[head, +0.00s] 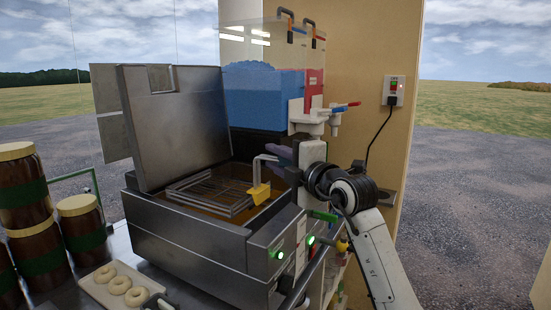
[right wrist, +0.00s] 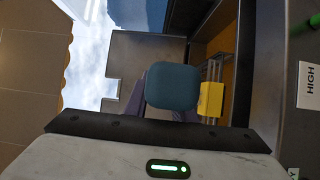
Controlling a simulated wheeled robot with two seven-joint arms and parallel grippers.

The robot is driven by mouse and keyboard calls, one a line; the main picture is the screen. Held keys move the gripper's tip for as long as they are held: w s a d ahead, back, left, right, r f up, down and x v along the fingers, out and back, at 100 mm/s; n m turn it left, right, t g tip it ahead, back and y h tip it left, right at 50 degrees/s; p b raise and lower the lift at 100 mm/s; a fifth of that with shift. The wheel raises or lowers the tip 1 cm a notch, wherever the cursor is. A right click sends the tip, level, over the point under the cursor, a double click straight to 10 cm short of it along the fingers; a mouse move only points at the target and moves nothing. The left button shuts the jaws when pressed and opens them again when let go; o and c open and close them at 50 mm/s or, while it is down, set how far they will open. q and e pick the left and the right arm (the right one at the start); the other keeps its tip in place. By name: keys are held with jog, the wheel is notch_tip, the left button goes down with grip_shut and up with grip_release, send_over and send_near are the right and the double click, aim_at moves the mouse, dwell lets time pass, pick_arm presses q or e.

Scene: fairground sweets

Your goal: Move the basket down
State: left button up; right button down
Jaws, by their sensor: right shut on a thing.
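The wire basket (head: 205,187) sits in the open vat of the steel fryer (head: 185,235), over brown oil. Its rim shows near the vat's top edge; how deep its bottom hangs is hidden. A grey metal handle with a yellow block (head: 259,193) rises at the basket's right end. My right gripper (head: 280,156), with purple fingers, is at the top of this handle and shut on it. The yellow block also shows in the right wrist view (right wrist: 211,99), beside a teal rounded part that hides the grip. My left gripper is not in view.
The fryer's lid (head: 175,125) stands open at the back. A clear tank of blue stuff (head: 262,95) is behind. Brown jars (head: 22,190) and a tray with pale rings (head: 105,290) are at left. A socket with a cord (head: 393,90) is on the right panel.

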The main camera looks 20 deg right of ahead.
aim_at(269, 188)
jog(key=shift+f+b, duration=2.35)
jog(key=shift+f, duration=1.85)
jog(key=c, duration=1.5)
grip_release()
jog(key=shift+o, duration=0.5)
jog(key=shift+f, duration=0.1)
